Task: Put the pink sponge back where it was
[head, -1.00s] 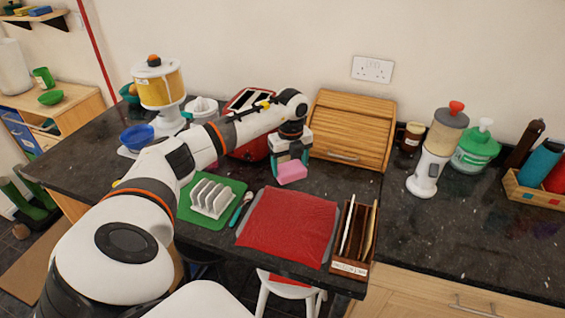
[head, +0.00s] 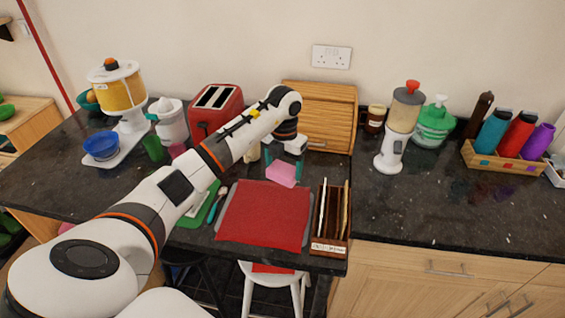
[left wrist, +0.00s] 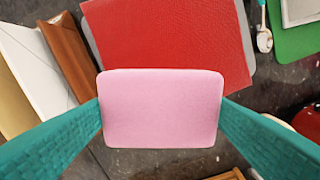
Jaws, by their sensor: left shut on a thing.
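The pink sponge (head: 281,174) is a small pink block. My left gripper (head: 284,168) is shut on it and holds it over the counter, near the back edge of the red mat and in front of the wooden roll-top box. In the left wrist view the sponge (left wrist: 161,108) sits between the two teal fingers, with the red mat (left wrist: 170,40) beyond it. The height of the sponge above the counter is hard to tell. My right gripper is not in view.
The roll-top box (head: 321,118) and red toaster (head: 216,107) stand behind. A blender (head: 399,127), green dispenser (head: 434,122) and bottle crate (head: 505,160) are at right. The right counter's front is clear.

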